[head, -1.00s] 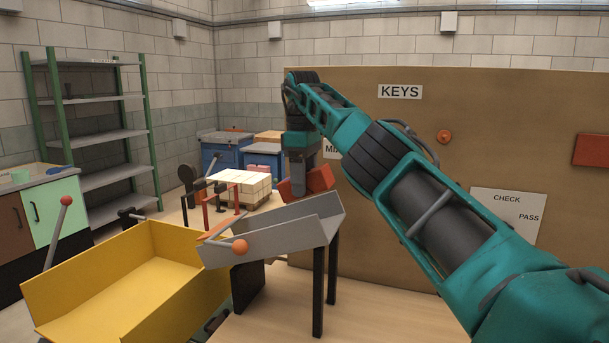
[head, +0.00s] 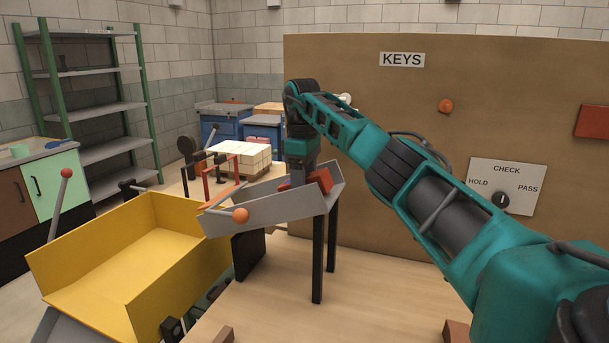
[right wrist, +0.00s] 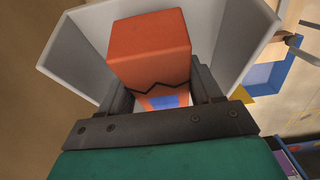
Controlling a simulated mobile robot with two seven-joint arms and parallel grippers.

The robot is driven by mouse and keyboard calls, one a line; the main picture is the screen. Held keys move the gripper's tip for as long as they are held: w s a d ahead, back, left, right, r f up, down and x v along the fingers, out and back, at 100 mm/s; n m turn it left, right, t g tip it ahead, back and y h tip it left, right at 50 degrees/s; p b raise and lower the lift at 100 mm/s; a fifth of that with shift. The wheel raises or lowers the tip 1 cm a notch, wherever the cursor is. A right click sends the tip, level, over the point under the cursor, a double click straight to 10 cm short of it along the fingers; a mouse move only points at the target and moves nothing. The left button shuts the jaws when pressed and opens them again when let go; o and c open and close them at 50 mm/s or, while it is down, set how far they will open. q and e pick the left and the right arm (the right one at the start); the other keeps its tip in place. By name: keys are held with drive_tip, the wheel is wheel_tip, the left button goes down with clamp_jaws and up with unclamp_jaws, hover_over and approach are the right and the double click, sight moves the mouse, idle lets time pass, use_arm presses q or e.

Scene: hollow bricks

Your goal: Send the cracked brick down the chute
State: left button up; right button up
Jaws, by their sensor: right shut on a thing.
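The cracked brick (right wrist: 150,48) is orange-red with a dark zigzag line across its face in the right wrist view. My right gripper (right wrist: 160,95) has its two fingers on either side of it and is shut on it. In the head view the brick (head: 320,181) is at the upper end of the grey chute (head: 270,207), between its side walls. Whether it touches the chute floor is hard to tell. The chute slopes down to the left towards a yellow bin (head: 120,262). My left gripper is in no view.
A lever with an orange knob (head: 240,215) is at the chute's lower end. A board with a CHECK dial (head: 502,199) stands behind. A pallet of pale bricks (head: 240,157) is farther back. Brown brick corners show at the table's front edge.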

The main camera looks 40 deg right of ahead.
idle(0.3)
drive_tip(key=o, duration=1.3)
drive_tip(key=shift+o, duration=1.2)
drive_tip(key=shift+f, duration=0.1)
